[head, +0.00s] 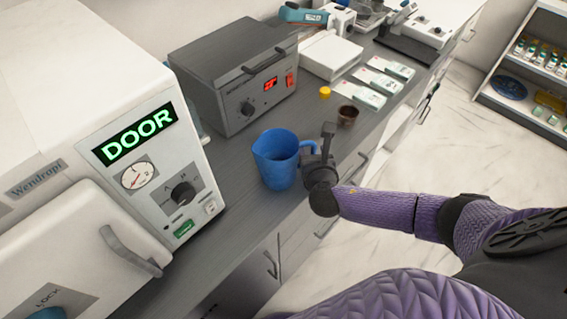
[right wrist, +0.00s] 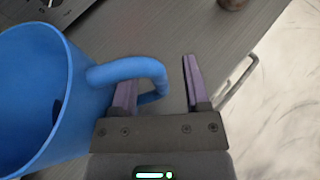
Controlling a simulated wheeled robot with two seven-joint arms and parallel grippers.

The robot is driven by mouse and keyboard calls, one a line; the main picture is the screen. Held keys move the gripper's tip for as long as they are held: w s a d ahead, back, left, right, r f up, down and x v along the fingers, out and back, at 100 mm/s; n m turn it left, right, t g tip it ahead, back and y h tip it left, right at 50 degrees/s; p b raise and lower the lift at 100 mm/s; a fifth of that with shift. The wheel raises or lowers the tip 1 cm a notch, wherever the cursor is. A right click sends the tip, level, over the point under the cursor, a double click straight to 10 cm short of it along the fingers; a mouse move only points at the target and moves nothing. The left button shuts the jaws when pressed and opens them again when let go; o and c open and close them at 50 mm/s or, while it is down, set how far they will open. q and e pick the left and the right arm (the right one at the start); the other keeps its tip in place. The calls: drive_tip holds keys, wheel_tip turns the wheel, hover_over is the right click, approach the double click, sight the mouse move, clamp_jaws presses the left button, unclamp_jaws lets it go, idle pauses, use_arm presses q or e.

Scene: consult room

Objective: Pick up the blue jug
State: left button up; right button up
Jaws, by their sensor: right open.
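The blue jug (head: 276,158) stands upright on the grey counter, between the white DOOR machine and my right gripper (head: 315,152). Its handle (head: 307,146) points right, toward the gripper. In the right wrist view the jug (right wrist: 35,95) fills the left side. My right gripper (right wrist: 157,92) is open there. Its left finger appears inside the handle loop, and the outer part of the handle (right wrist: 155,75) lies between the two fingers, with a gap to the right finger. Whether the left finger touches the handle cannot be told. My left gripper is not in view.
The white DOOR machine (head: 110,130) stands left of the jug, a dark grey box with a red display (head: 235,80) behind it. A brown cup (head: 347,116) and small yellow cup (head: 325,92) stand farther back. The counter's front edge is close to the gripper.

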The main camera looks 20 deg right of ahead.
drive_tip(key=shift+x, duration=0.9)
drive_tip(key=shift+s, duration=0.15)
drive_tip(key=shift+c, duration=0.3)
clamp_jaws()
